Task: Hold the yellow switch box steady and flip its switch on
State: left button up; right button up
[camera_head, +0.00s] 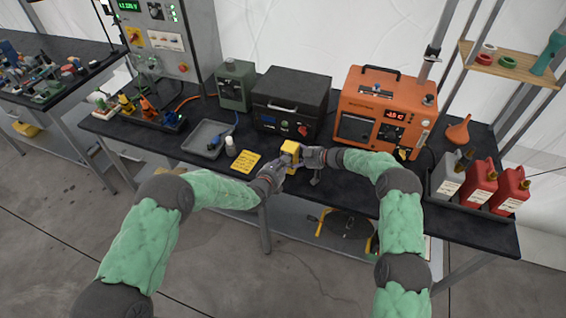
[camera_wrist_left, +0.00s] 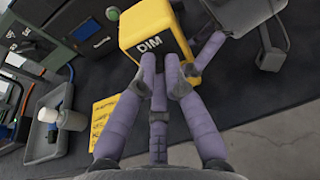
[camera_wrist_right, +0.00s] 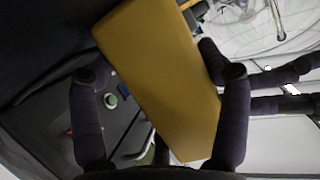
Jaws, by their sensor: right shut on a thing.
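The yellow switch box (camera_head: 291,147) is off the bench's front edge area, between my two hands. In the left wrist view the box (camera_wrist_left: 150,25) shows a dark face lettered "DIM". My right gripper (camera_head: 306,157) is shut on the box from the right; in the right wrist view the box (camera_wrist_right: 160,75) fills the space between its fingers. My left gripper (camera_head: 277,170) is at the lettered face, its fingertips (camera_wrist_left: 159,66) drawn together and close to or touching it. The switch itself is hidden or not distinguishable.
Red cans (camera_head: 480,185) stand at right. Some bench front is clear.

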pick_arm(q)
jog(key=shift+o, duration=0.5)
jog(key=shift+r, duration=0.15)
pick_arm(e)
jog(key=shift+s+f, duration=0.1)
pick_arm(q)
jog(key=v, duration=1.2)
jog(key=shift+a, duration=0.1)
pick_arm(e)
jog(key=o, duration=1.3)
jog(key=shift+d, duration=0.15)
